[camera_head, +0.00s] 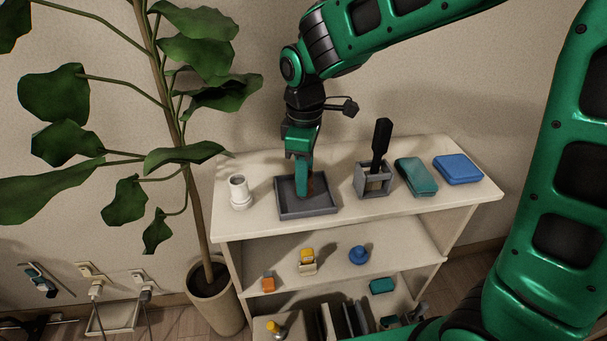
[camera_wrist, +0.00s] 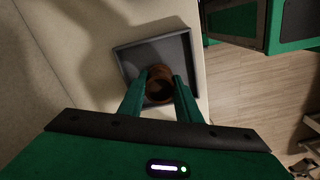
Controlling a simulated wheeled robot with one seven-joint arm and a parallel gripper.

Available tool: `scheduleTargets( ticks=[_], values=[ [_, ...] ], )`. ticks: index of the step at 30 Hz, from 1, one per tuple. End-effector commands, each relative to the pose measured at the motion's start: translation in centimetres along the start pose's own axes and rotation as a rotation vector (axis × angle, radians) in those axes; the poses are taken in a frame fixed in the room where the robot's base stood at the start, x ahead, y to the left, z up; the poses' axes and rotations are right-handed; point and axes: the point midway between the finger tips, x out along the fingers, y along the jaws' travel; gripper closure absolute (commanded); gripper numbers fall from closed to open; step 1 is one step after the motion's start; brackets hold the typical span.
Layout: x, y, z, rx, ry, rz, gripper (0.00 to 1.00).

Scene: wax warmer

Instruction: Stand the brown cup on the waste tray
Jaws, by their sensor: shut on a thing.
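The brown cup (camera_wrist: 159,85) is between the two fingers of my gripper (camera_wrist: 160,92) in the wrist view, its open mouth facing the camera. In the head view my gripper (camera_head: 304,192) points down over the waste tray, shut on the cup, and only a sliver of the brown cup (camera_head: 310,186) shows beside a finger. The waste tray (camera_head: 322,207) is a dark grey, low-walled square tray on the shelf top; the wrist view shows its rim (camera_wrist: 188,55) around the cup. The cup looks upright within the tray's outline. I cannot tell whether its base touches the tray floor.
A white cup-like holder (camera_head: 238,192) stands left of the tray. A grey holder with a black-handled tool (camera_head: 380,145), a teal case (camera_head: 416,177) and a blue case (camera_head: 458,169) stand to the right. A potted plant (camera_head: 212,295) reaches near the shelf's left side.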

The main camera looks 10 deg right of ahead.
Motion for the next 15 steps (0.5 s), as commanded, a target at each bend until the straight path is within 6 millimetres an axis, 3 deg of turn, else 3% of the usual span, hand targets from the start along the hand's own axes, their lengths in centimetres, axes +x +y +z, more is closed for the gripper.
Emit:
scheduleTargets(
  ticks=[6, 7, 9, 15],
  values=[
    [0.01, 0.01, 0.00, 0.000, 0.000, 0.000, 0.96],
    [0.01, 0.01, 0.00, 0.000, 0.000, 0.000, 0.62],
    [0.01, 0.01, 0.00, 0.000, 0.000, 0.000, 0.47],
    [0.01, 0.01, 0.00, 0.000, 0.000, 0.000, 0.47]
  ],
)
